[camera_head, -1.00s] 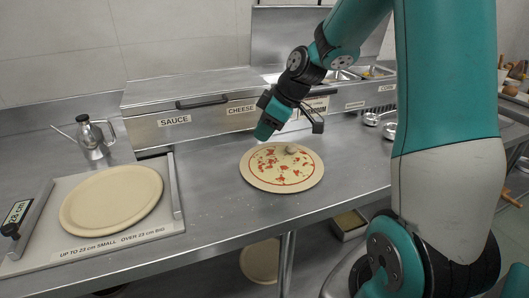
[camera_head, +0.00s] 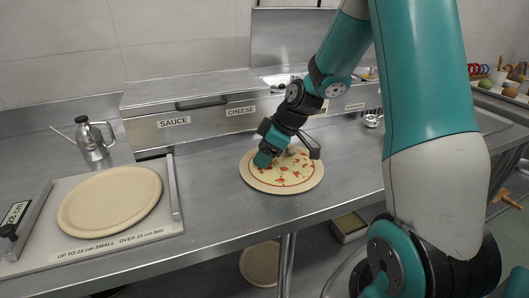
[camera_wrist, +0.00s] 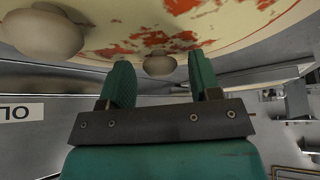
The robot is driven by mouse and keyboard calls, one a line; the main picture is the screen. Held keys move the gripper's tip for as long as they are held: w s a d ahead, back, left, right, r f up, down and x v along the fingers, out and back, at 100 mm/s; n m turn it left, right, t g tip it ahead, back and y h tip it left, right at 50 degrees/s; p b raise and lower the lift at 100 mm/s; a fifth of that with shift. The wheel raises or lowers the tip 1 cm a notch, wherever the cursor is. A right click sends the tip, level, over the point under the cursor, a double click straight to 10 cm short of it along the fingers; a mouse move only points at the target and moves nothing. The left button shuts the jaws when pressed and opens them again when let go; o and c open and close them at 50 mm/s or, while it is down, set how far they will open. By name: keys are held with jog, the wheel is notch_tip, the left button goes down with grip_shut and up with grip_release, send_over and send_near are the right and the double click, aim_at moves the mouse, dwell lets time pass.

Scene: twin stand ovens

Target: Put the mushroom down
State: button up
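The pizza (camera_head: 298,181), with sauce, cheese and red bits, lies flat on the steel counter. My gripper (camera_head: 262,161) points down low over its left part. In the wrist view, a pale mushroom (camera_wrist: 160,66) sits between my two spread fingers, with a gap on each side. It is against the pizza's surface as far as I can see; exact contact is unclear. A second, larger-looking mushroom (camera_wrist: 43,33) is on the pizza, left of my fingers. One mushroom (camera_head: 291,150) also shows on the pizza in the head view, partly behind my gripper.
A bare dough round (camera_head: 110,200) lies on a sizing board (camera_head: 172,230) at left. An oil can (camera_head: 92,140) stands behind it. Labelled SAUCE and CHEESE bins (camera_head: 200,120) line the back. Counter between board and pizza is clear.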

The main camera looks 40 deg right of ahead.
jog(key=v, duration=1.2)
jog(key=s+a+r+g, duration=0.1)
jog(key=s+a, duration=0.2)
jog(key=a, duration=0.5)
jog(key=s+a+r+g, duration=0.1)
jog(key=s+a, duration=0.1)
jog(key=a, duration=0.6)
jog(key=s+a+m+g, duration=0.1)
jog(key=s+a+g, duration=0.1)
jog(key=s+a, duration=0.8)
jog(key=s, duration=0.3)
jog(key=shift+s+g+p, duration=0.3)
jog(key=shift+s+p, duration=0.05)
jog(key=shift+s, duration=0.05)
jog(key=shift+d, duration=0.1)
